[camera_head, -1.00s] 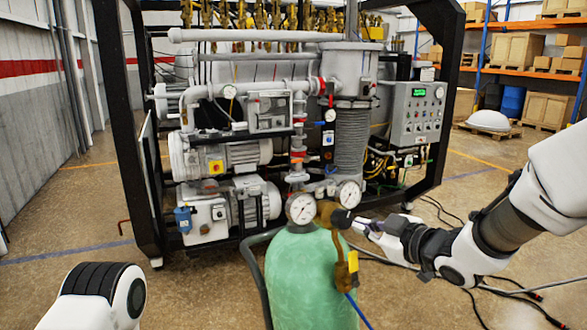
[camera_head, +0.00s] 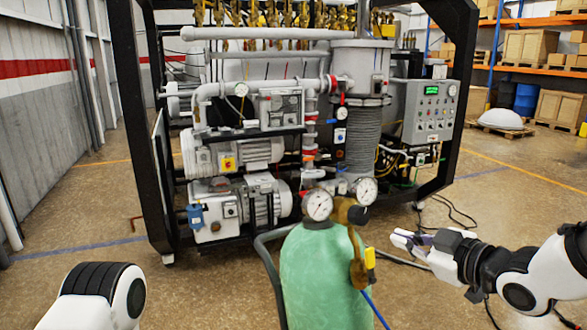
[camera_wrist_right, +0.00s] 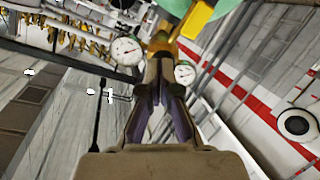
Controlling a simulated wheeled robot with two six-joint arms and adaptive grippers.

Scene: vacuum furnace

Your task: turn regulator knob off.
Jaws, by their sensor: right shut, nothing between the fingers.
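The regulator (camera_head: 345,208) is a brass body with two round gauges on top of a green gas cylinder (camera_head: 318,275). Its black round knob (camera_head: 358,214) faces right in the head view. My right gripper (camera_head: 395,238) is shut and empty, to the right of the knob and apart from it. In the right wrist view its fingertips (camera_wrist_right: 160,65) point toward the brass body, with one gauge (camera_wrist_right: 126,50) and the other (camera_wrist_right: 184,73) on either side. I cannot make out the knob clearly there. My left gripper is out of view; only part of the left arm shows.
The vacuum furnace frame (camera_head: 137,150) with pumps and pipes stands behind the cylinder. A control panel (camera_head: 430,112) with a green display is at its right. A yellow tag (camera_head: 370,257) and a blue hose hang by the regulator. Cables lie on the floor at right.

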